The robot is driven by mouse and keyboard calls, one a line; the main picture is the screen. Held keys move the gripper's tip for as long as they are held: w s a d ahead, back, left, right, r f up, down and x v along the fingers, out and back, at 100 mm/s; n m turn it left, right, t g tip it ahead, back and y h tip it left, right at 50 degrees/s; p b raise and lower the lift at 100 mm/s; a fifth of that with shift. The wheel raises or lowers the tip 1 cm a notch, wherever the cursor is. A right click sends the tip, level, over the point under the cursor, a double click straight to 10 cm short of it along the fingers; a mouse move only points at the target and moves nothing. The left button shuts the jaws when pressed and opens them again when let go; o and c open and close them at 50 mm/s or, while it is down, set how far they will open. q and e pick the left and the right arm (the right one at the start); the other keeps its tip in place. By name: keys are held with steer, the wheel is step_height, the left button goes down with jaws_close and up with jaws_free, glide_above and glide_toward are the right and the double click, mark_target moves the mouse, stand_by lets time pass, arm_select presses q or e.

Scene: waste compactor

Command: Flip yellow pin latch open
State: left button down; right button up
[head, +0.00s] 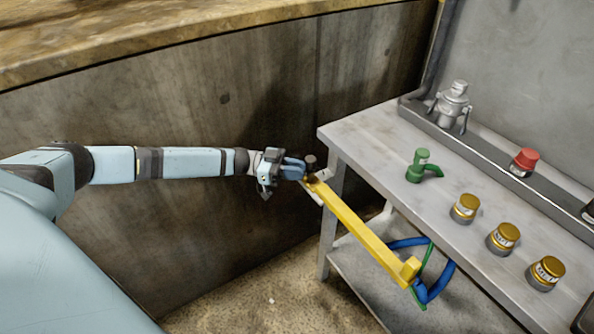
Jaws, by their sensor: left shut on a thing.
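The yellow pin latch (362,234) is a long yellow bar that slants along the left side of the grey table, from its near left corner down to the right. Its lower end has a raised yellow block. My left gripper (303,170) reaches in from the left and is shut on the latch's upper end, beside a dark round knob (310,160). The fingertips are small here and partly hide the part they hold. My right gripper is not in view.
The grey table (380,150) carries a green valve (421,167), several yellow-capped jars (465,208), a red-capped piece (525,161) and a silver fitting (453,106). A concrete wall (200,110) stands behind my arm.

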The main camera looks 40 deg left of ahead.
arm_select(q)
steer(key=shift+a+f, duration=0.15)
steer(key=shift+a, duration=0.1)
steer(key=c, duration=1.2)
jaws_free()
steer(key=shift+s, duration=0.1)
steer(key=shift+o, duration=0.3)
